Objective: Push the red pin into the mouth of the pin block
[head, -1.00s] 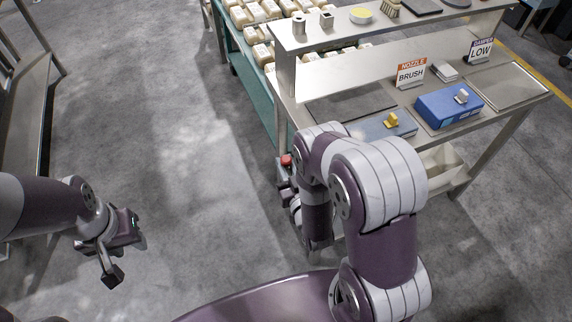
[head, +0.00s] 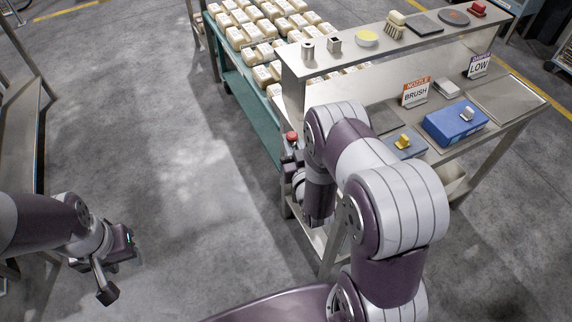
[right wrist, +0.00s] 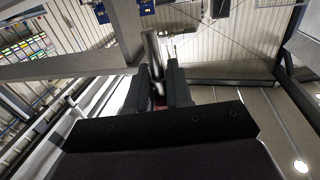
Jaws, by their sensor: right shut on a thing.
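In the head view, a red tip (head: 291,137) shows at my right gripper (head: 291,156), beside the left end of the steel bench. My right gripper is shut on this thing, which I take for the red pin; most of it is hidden. In the right wrist view a bright metal shaft (right wrist: 152,52) stands up from between the fingers (right wrist: 160,88), with a little red low between them. Two small metal blocks with dark holes, a left one (head: 308,49) and a right one (head: 334,45), stand on the top shelf; I cannot tell which is the pin block. My left gripper (head: 116,270) is empty and open.
The steel bench's top shelf (head: 354,59) also bears a yellow disc (head: 367,38) and a brush (head: 395,26). A green-sided table (head: 254,110) with sacks stands behind.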

